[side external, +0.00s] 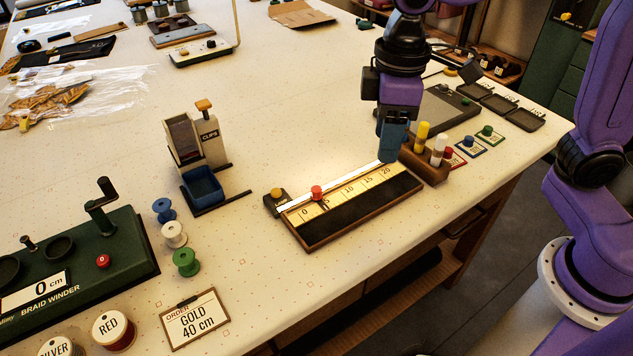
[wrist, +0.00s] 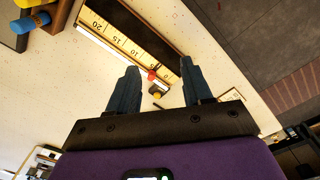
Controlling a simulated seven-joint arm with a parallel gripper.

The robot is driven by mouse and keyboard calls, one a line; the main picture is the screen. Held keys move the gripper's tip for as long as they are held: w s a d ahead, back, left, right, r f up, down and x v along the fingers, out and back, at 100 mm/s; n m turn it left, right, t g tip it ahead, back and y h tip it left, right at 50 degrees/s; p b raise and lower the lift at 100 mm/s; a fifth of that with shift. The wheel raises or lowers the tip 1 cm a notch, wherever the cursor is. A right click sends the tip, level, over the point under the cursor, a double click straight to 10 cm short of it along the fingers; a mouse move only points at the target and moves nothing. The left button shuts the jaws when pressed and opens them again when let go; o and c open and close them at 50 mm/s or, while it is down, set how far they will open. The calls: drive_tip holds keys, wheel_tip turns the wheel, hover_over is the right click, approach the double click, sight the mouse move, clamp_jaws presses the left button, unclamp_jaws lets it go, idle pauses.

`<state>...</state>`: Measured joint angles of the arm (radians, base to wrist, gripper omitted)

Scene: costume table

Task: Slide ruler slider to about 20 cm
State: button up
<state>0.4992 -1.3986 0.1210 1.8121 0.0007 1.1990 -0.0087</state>
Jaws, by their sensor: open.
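The wooden measuring board (side external: 332,225) lies at the table's front edge, marked 0 to 20, with a silver rail along its far side. The red slider knob (side external: 317,192) is near the low end, with its dark pointer around the hidden 5 mark. The knob (wrist: 152,75) also shows between my fingers in the wrist view. My gripper (side external: 388,158) is by the board's 20 end, apart from the slider. In the wrist view my gripper (wrist: 160,63) has its two fingers spread with nothing held. The side view hides the gap between the fingers.
A dark block with a yellow knob (side external: 276,193) stands at the 0 end. A wooden holder with colored pegs (side external: 425,164) stands close right of my gripper. The clip dispenser (side external: 198,150) and several spools (side external: 174,234) are on the left. The table behind the board is clear.

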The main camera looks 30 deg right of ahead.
drive_tip(key=r+m, duration=0.1)
drive_tip(key=r, duration=0.1)
hover_over(317, 188)
drive_tip(key=s, duration=0.1)
drive_tip(key=f, duration=1.1)
drive_tip(key=w+f, duration=0.1)
drive_tip(key=f, duration=0.5)
drive_tip(key=shift+a+f, duration=0.1)
drive_tip(key=shift+f, duration=0.15)
clamp_jaws()
